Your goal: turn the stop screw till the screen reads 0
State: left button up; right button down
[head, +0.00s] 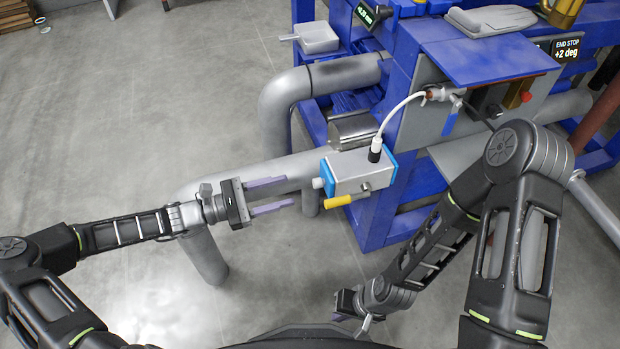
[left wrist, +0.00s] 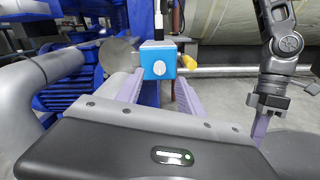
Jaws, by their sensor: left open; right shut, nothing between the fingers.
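The stop screw appears to be the pale round knob (head: 318,183) on the blue left end of a grey box (head: 358,172). In the left wrist view the knob (left wrist: 159,68) faces me, with a raised bar across it. My left gripper (head: 289,192) is open and points at the knob from the left, its fingers short of it and apart from it. The END STOP screen (head: 566,50) reads +2 deg. My right gripper (left wrist: 260,130) is shut and empty, hanging low; in the head view it is mostly hidden by its own arm.
A yellow handle (head: 338,202) sticks out below the box, and a white cable (head: 397,118) rises from its top. A thick grey pipe (head: 270,172) runs behind my left gripper. The blue frame (head: 408,215) stands to the right.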

aim_at(314, 184)
pick_arm(q)
jog(key=shift+f, duration=0.1)
jog(key=b+x, duration=0.1)
jog(key=x, duration=0.7)
jog(key=shift+f, duration=0.1)
jog(key=shift+c, duration=0.3)
grip_shut()
dwell(0.4)
